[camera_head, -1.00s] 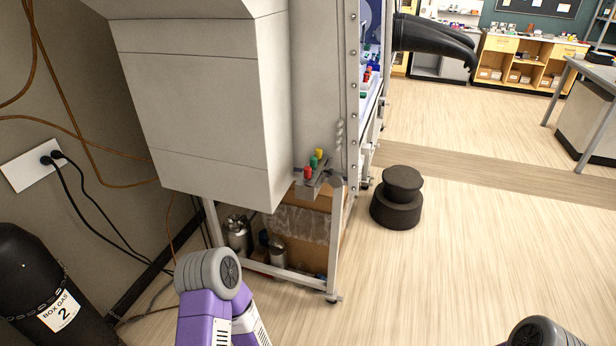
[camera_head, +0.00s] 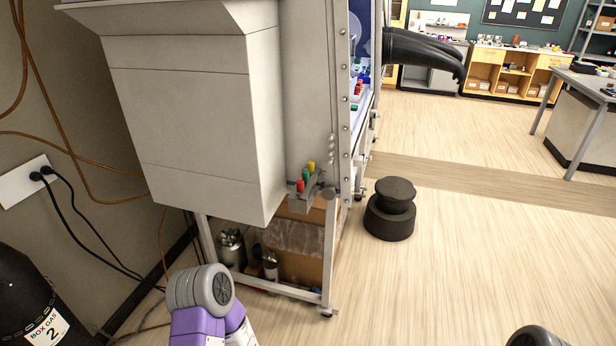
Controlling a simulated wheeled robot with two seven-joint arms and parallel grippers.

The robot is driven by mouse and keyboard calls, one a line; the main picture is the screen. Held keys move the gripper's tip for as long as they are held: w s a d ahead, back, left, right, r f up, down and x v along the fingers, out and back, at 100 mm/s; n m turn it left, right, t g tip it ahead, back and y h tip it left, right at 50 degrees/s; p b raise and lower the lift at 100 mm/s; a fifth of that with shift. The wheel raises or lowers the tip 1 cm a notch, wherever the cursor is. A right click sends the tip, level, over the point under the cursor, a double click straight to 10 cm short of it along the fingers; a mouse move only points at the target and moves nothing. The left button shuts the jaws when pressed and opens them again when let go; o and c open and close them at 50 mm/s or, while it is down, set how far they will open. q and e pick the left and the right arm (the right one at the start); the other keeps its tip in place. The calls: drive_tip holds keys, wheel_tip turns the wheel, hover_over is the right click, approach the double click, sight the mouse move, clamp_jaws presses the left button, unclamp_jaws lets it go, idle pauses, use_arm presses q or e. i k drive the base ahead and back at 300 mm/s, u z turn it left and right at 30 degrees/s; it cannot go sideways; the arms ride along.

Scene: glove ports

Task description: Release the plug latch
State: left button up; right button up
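No plug latch can be made out. Two black plugs (camera_head: 42,174) sit in a white wall outlet plate (camera_head: 22,182) at the left, their cords hanging to the floor. The white glove box cabinet (camera_head: 185,110) stands in the middle on a metal frame, with a black glove (camera_head: 425,52) sticking out of its far side. A purple and grey part of my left arm rises at the bottom, in front of the frame. A grey part of my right arm shows at the bottom right edge. Neither gripper is in view.
Red, green and yellow knobs (camera_head: 306,177) sit at the cabinet's lower corner. A black gas cylinder (camera_head: 30,300) labelled "BOX GAS 2" stands at lower left. A black stool (camera_head: 391,210) stands right of the frame. The wooden floor (camera_head: 490,240) on the right is clear.

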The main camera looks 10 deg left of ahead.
sight(313, 182)
drive_tip(key=z, duration=0.15)
drive_tip(key=i, duration=1.05)
drive_tip(key=u, duration=0.2)
